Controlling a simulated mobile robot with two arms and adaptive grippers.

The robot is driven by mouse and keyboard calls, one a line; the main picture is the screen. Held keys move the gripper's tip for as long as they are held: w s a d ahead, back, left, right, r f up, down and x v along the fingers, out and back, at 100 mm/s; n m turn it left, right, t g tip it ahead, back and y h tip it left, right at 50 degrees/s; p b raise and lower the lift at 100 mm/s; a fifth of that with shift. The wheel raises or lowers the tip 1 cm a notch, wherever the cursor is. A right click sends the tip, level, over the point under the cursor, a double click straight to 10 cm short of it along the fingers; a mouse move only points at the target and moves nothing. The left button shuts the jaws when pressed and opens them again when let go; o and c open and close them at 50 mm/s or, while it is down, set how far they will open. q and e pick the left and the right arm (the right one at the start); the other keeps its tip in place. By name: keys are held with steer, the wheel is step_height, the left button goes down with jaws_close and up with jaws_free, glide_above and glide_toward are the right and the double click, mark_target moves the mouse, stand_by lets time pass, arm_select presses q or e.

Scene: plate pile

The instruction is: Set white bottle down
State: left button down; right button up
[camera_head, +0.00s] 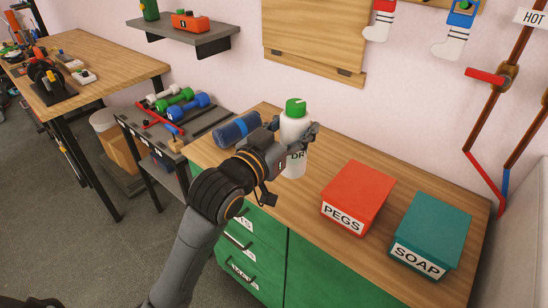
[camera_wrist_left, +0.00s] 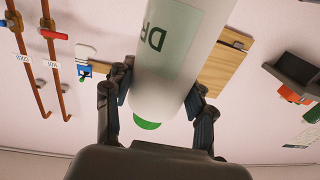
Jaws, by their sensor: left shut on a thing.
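The white bottle (camera_head: 296,124) has a green cap and a label that begins "DR". It is upright over the wooden cabinet top (camera_head: 315,215) in the head view. My left gripper (camera_head: 295,139) is shut on it at its upper part, with a finger on either side. The bottle (camera_wrist_left: 172,65) also shows between the fingers of the left gripper (camera_wrist_left: 160,110) in the left wrist view, its green cap near the palm. I cannot tell whether its base touches the cabinet top. My right gripper is not in view.
A blue cylinder (camera_head: 237,129) lies on the cabinet top left of the bottle. A red PEGS box (camera_head: 357,190) and a teal SOAP box (camera_head: 432,226) stand to its right. Dumbbells (camera_head: 188,105) sit on a rack at left. Bare wood lies between the bottle and the red box.

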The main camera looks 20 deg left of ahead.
arm_select(q)
steer(key=shift+w+r, duration=0.25)
steer(key=shift+w+a, duration=0.2)
steer(key=shift+w, duration=0.1)
steer(key=w+a+f, duration=0.5)
steer(key=w+f, duration=0.7)
steer(key=shift+a+f, duration=0.2)
steer(key=shift+f, duration=0.05)
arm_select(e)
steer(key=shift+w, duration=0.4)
arm_select(q)
steer(key=shift+f, duration=0.2)
steer(key=shift+c, duration=2.4)
jaws_free()
